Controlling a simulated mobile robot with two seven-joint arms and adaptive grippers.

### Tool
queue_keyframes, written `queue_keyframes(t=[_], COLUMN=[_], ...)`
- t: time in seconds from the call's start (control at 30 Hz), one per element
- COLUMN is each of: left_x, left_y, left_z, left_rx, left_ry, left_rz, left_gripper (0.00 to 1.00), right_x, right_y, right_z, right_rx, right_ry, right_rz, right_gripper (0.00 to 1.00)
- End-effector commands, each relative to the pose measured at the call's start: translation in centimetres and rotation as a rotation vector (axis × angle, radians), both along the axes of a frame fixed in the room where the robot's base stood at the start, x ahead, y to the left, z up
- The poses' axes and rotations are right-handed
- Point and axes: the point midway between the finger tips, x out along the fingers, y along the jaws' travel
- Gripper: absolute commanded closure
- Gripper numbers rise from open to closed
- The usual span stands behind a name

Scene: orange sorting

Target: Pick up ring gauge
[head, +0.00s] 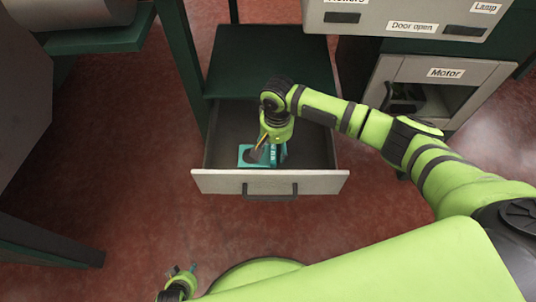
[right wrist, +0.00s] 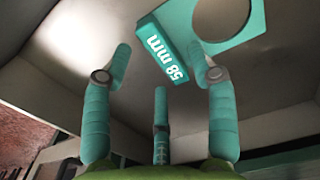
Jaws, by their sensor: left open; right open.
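The ring gauge (head: 246,164) is a flat teal piece with a round hole, lying in the open drawer. My left gripper (head: 181,270) is open and empty, low at the bottom left, away from the drawer.
The drawer (head: 215,182) is pulled out, with a pale front and a dark handle (head: 270,190). Its walls stand close around my right gripper. A dark green shelf (head: 270,65) lies behind it. A "Motor" compartment (head: 440,72) is at the right.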

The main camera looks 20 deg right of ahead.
Motion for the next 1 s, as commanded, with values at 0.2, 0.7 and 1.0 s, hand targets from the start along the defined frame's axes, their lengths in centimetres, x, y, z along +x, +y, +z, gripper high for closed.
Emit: queue_keyframes(t=[0.2,0.7,1.0], left_x=[-0.05,-0.03,0.07], left_y=[-0.12,-0.1,-0.11], left_z=[-0.03,0.02,0.22], left_rx=[0.002,0.002,0.001], left_ry=[0.019,0.019,0.013], left_rz=[0.004,0.004,0.004], left_gripper=[0.54,0.54,0.54], right_x=[0.03,0.01,0.04], right_y=[-0.04,-0.04,-0.02], right_z=[-1.79,-1.73,-1.27], right_rx=[0.0,0.0,0.001], right_ry=[-0.001,-0.001,-0.002], right_rz=[0.0,0.0,0.0], right_gripper=[0.42,1.0,1.0])
